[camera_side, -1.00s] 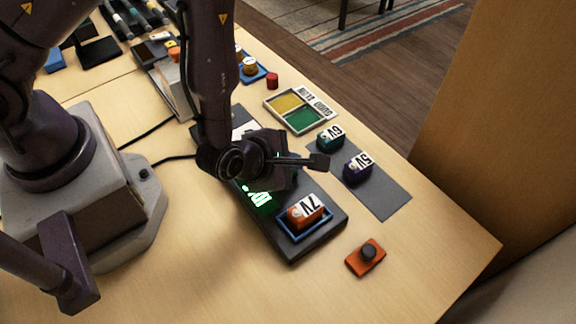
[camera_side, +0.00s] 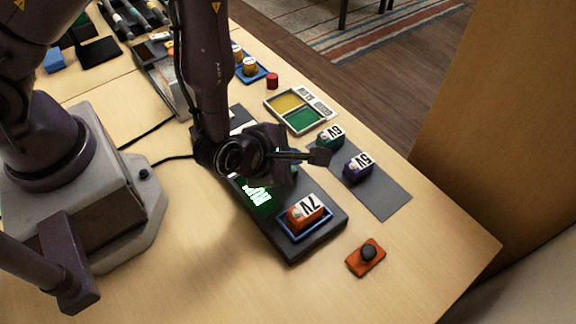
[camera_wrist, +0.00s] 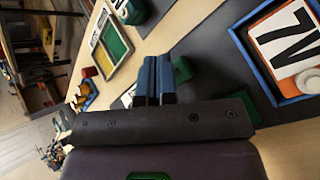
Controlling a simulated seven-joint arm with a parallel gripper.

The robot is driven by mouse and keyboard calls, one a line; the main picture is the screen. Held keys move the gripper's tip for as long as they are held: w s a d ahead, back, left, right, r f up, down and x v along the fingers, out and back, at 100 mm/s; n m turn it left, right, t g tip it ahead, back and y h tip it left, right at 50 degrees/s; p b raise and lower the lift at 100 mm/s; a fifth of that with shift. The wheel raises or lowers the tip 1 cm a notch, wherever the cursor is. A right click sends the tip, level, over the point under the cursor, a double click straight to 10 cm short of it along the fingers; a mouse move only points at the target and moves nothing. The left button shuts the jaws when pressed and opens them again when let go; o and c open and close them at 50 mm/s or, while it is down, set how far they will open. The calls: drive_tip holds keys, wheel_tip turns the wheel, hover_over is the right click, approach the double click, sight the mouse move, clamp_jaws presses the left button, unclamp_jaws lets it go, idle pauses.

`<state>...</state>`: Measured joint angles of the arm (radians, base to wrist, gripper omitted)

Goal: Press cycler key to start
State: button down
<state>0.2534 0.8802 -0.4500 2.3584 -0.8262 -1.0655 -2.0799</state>
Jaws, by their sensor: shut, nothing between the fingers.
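The cycler is a long dark box (camera_side: 318,240) with a lit green display (camera_side: 257,195) whose text looks like "RUN". An orange 7V pack (camera_side: 306,211) sits in its blue-framed bay, and it also shows in the wrist view (camera_wrist: 290,45). A green key-like part (camera_wrist: 182,70) lies on the dark surface right beside my fingertips. My gripper (camera_wrist: 157,62) is shut and empty, pointing down over the cycler.
A green 6V pack (camera_side: 329,138) and a purple 5V pack (camera_side: 357,167) stand on a grey mat (camera_side: 391,202). A yellow and green tray (camera_side: 302,112) lies behind. An orange base with a black knob (camera_side: 367,256) is near the front. A red cylinder (camera_side: 272,81) stands farther back.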

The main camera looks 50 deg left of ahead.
drive_tip(key=shift+r, duration=0.15)
drive_tip(key=shift+r, duration=2.5)
drive_tip(key=s+d+m+g+h, duration=0.1)
drive_tip(key=m, duration=0.2)
drive_tip(key=s+d+f+m+g+h, duration=0.1)
drive_tip(key=m, duration=0.2)
drive_tip(key=s+d+f+m+g+h, duration=0.1)
drive_tip(key=m, duration=0.1)
drive_tip(key=shift+s+d+m+g, duration=0.1)
drive_tip(key=shift+s+m+g, duration=0.2)
drive_tip(key=shift+m, duration=0.1)
drive_tip(key=s+a+r+m+y, duration=0.1)
drive_tip(key=s+a+r+m, duration=0.3)
drive_tip(key=a+r+m, duration=0.5)
drive_tip(key=s+a+r+m+y, duration=0.1)
drive_tip(key=s+a+r+m, duration=0.3)
drive_tip(key=a+r+m, duration=0.5)
wheel_tip(320, 180, up, 8)
drive_tip(key=shift+s+a+f+m, duration=0.1)
drive_tip(key=shift+s+a+m, duration=0.2)
drive_tip(key=shift+m, duration=0.4)
